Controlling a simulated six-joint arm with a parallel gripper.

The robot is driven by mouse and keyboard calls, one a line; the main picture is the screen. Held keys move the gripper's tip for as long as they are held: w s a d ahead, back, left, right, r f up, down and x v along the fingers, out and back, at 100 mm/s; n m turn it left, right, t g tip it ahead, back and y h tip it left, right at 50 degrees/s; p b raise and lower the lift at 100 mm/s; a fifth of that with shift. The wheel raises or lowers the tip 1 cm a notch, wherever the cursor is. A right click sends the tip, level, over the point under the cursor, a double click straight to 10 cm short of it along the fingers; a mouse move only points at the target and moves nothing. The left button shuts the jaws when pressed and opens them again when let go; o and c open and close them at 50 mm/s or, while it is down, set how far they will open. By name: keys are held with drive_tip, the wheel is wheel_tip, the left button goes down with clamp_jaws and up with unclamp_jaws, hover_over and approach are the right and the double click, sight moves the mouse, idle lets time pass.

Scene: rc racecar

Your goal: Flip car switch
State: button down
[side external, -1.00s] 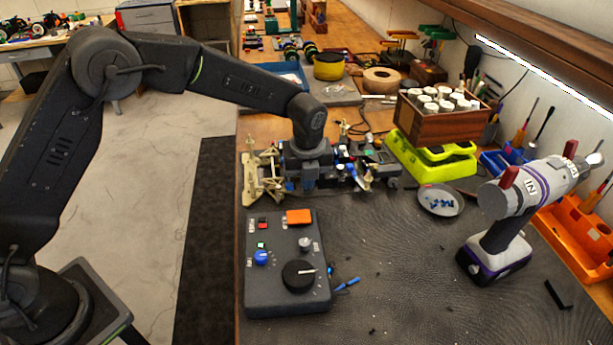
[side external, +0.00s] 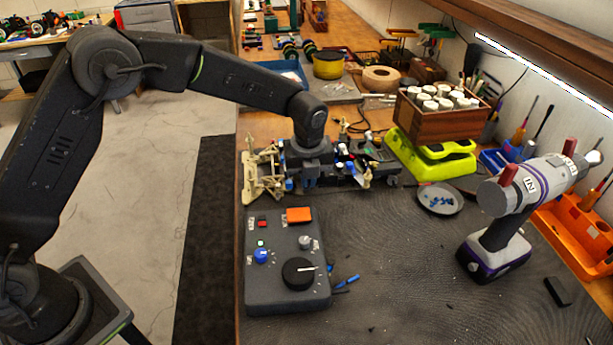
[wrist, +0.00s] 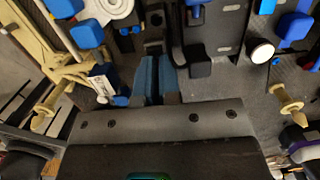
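The RC car (side external: 375,172) lies on the bench behind the control box, its chassis open, with tan suspension parts and blue fittings. It also fills the upper part of the wrist view (wrist: 217,35). My gripper (side external: 303,183) points down over the car's left part. In the wrist view, my gripper's two blue-grey fingers (wrist: 156,75) are close together, with their tips beside a small dark part (wrist: 153,45) of the car. I cannot tell whether they touch it. I cannot make out which part is the switch.
A control box (side external: 285,265) with knobs stands in front of the car. A drill (side external: 510,210), a small dish (side external: 440,199) and a yellow-green case (side external: 430,155) stand to the right. A wooden box of jars (side external: 437,108) is behind. The mat's front right is mostly clear.

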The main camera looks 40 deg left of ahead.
drive_tip(key=shift+w+a+f, duration=0.3)
drive_tip(key=shift+a+f, duration=0.25)
drive_tip(key=shift+a, duration=0.15)
drive_tip(key=shift+r, duration=0.1)
wheel_tip(320, 180, up, 15)
drive_tip(key=d, duration=0.1)
drive_tip(key=shift+s+d, duration=0.4)
drive_tip(key=shift+s, duration=0.05)
